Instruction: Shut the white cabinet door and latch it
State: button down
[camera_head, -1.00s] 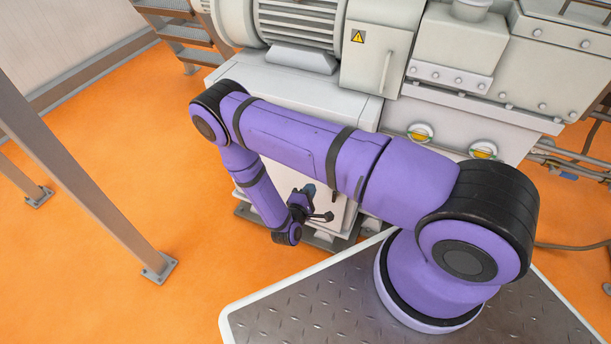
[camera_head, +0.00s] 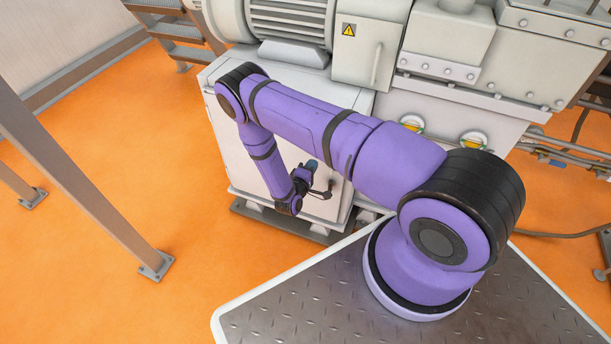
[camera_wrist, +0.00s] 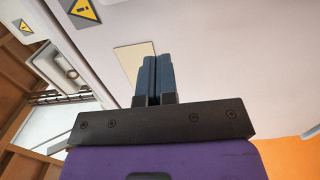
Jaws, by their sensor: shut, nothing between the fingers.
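The white cabinet (camera_head: 245,155) stands under the motor in the head view, and its front is partly hidden behind my arm. The door looks close to the cabinet front; I cannot tell whether it is fully shut. My gripper (camera_head: 312,166) is in front of the lower right part of this front. A small dark lever-like part shows beside it, but I cannot tell whether it is the latch. In the wrist view my gripper's blue-grey fingers (camera_wrist: 154,72) are together and empty, before a pale surface (camera_wrist: 205,55) with a beige plate (camera_wrist: 128,66). Contact cannot be told.
A grey motor (camera_head: 290,25) and a box with a yellow warning sign (camera_head: 349,30) are above the cabinet. A grey post (camera_head: 80,180) stands at the left. A metal tread plate (camera_head: 300,315) lies in front. The orange floor (camera_head: 110,290) is clear at the left.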

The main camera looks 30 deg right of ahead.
jog(key=shift+x, duration=1.6)
